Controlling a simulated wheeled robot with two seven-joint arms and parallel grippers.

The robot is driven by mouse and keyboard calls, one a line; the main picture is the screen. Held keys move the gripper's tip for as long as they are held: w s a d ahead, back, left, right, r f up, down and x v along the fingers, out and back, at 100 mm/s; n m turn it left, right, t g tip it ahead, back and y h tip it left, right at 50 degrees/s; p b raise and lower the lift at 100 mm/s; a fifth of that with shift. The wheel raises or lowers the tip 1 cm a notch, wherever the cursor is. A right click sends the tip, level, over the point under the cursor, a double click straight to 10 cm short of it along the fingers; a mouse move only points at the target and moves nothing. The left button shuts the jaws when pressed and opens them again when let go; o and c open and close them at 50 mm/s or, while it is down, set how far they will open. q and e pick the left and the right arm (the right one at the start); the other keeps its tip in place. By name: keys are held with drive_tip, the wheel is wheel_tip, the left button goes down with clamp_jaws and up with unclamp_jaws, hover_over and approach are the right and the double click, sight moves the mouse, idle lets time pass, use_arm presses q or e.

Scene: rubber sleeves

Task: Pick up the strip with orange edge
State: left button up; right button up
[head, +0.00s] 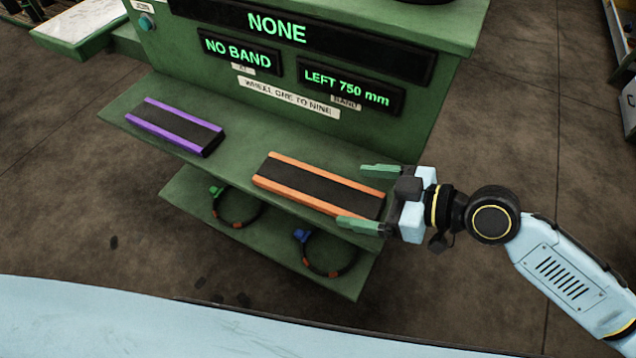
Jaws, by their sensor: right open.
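The strip with orange edge (315,186) lies flat on the green shelf, a dark band with orange along both long sides. My right gripper (362,197) is open at the strip's right end. One green finger is beyond the far edge and the other by the near edge, so the strip's end lies between them in the picture. I cannot tell whether the fingers touch it. My left gripper is not in view.
A strip with purple edges (175,127) lies on the upper shelf (240,140) to the left. Two dark rings, one with a green clip (216,191) and one with a blue clip (301,236), sit on the lower shelf. Behind stands a green panel with lit displays (277,30).

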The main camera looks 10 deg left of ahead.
sight(331, 197)
drive_tip(key=shift+w+a+f, duration=0.15)
drive_tip(key=shift+a, duration=0.3)
drive_tip(key=shift+a+f, duration=0.15)
drive_tip(key=shift+a, duration=0.3)
drive_tip(key=x, duration=0.3)
drive_tip(key=shift+w+a+p, duration=0.15)
drive_tip(key=shift+a+p, duration=0.15)
drive_tip(key=shift+w+a+f, duration=0.1)
drive_tip(key=shift+a+f, duration=0.1)
drive_tip(key=shift+a, duration=0.2)
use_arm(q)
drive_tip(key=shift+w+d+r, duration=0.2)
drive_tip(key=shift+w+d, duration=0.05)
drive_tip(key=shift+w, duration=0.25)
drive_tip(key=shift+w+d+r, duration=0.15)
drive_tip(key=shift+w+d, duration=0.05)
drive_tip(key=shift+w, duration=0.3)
use_arm(e)
drive_tip(key=c, duration=1.1)
